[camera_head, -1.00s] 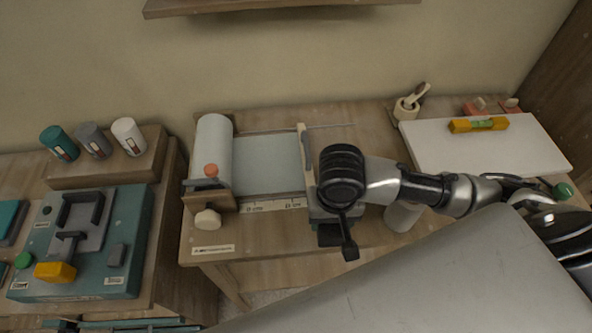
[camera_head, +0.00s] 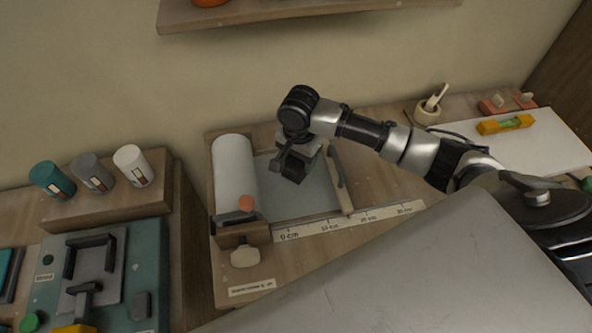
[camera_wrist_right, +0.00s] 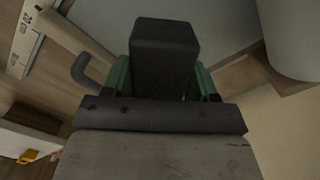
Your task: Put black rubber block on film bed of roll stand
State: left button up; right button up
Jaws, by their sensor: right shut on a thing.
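The roll stand holds a white film roll (camera_head: 235,175) at its left. Its flat grey film bed (camera_head: 312,198) lies to the right of the roll, with a wooden bar with a dark handle (camera_head: 338,170) across its right side. My right gripper (camera_head: 293,168) is over the back part of the film bed. In the wrist view its green-sided fingers are shut on the black rubber block (camera_wrist_right: 165,50). The film bed (camera_wrist_right: 100,22) shows behind the block there. I cannot tell whether the block touches the bed. My left gripper is not in view.
A ruler strip (camera_head: 350,220) runs along the stand's front. Left are a teal press (camera_head: 145,270) and several small canisters (camera_head: 132,165). A white board with a yellow level (camera_head: 505,124) and a mortar (camera_head: 428,110) are at right. A shelf (camera_head: 300,15) hangs above.

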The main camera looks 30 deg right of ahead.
jog(key=shift+f, duration=2.75)
jog(key=o, duration=1)
jog(key=shift+f, duration=0.1)
jog(key=shift+o, duration=0.2)
notch_tip(320, 180, up, 12)
jog(key=shift+r, duration=0.15)
